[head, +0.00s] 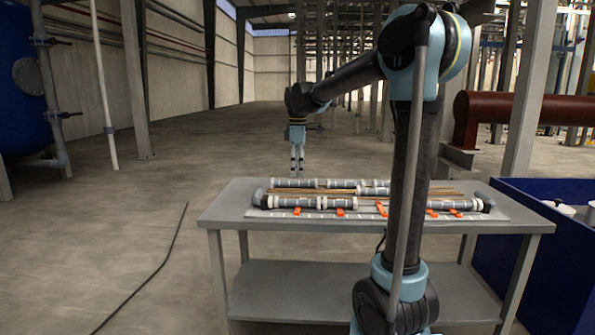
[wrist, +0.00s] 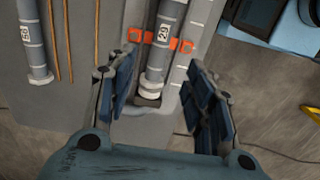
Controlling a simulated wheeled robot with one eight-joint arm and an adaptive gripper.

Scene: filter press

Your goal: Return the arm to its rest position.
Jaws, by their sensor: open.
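My arm rises at the right of the head view and reaches out over the table to the left. My gripper (head: 297,160) points down above the far left part of the table, clear of the parts lying there. In the wrist view my gripper (wrist: 165,100) is open, its two dark-padded fingers wide apart. A grey pipe piece with a white label (wrist: 164,38) and a white collar at its end lies below, between the fingers in the picture. Nothing is held.
The grey table (head: 225,211) carries grey pipe pieces (head: 312,202), thin brown rods (head: 445,192) and several orange clips (head: 380,209). A blue bin (head: 560,250) stands at the right. A blue tank (head: 25,90) is at the far left. The floor left of the table is open.

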